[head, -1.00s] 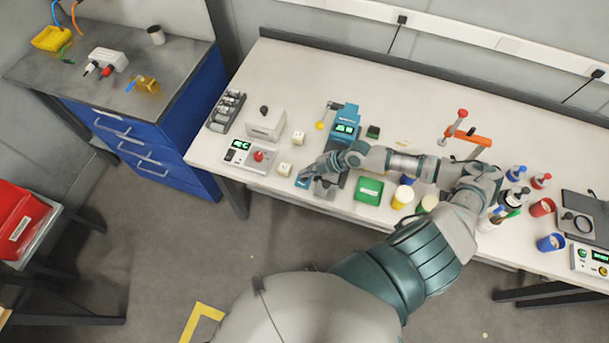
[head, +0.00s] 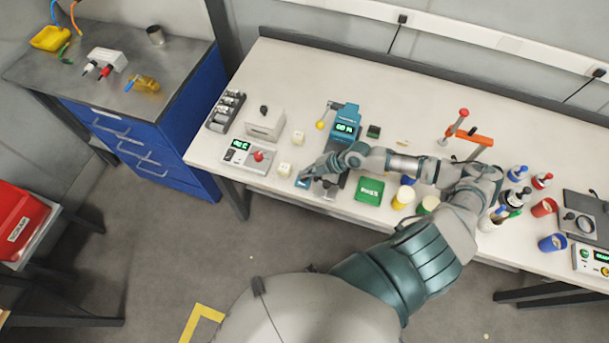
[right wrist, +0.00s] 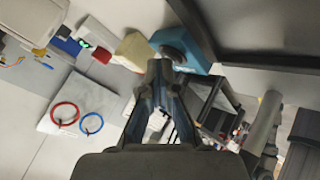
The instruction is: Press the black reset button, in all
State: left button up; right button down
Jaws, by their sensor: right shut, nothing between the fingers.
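My right gripper (head: 308,177) is shut and empty, low at the front edge of the white bench. Beside its fingertips is a small blue block (head: 302,183), partly hidden by the gripper. In the right wrist view the closed fingertips (right wrist: 163,72) point at a blue block (right wrist: 196,48) with a dark round button (right wrist: 175,53) on its face. The fingertips overlap the button's lower edge; I cannot tell whether they touch it. No reset lettering can be read. My left gripper is not in view.
Behind the gripper stands a teal device (head: 345,120) with a lit green display. To its left are white cubes (head: 284,169) and a control box (head: 237,156) with a red button. A green box (head: 369,190) and cups (head: 403,196) stand close under my right arm.

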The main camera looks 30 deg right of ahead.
jog(key=shift+s, duration=0.1)
jog(key=shift+r+p, duration=0.55)
jog(key=shift+r, duration=0.2)
jog(key=shift+r+p, duration=1.95)
jog(key=shift+r, duration=0.6)
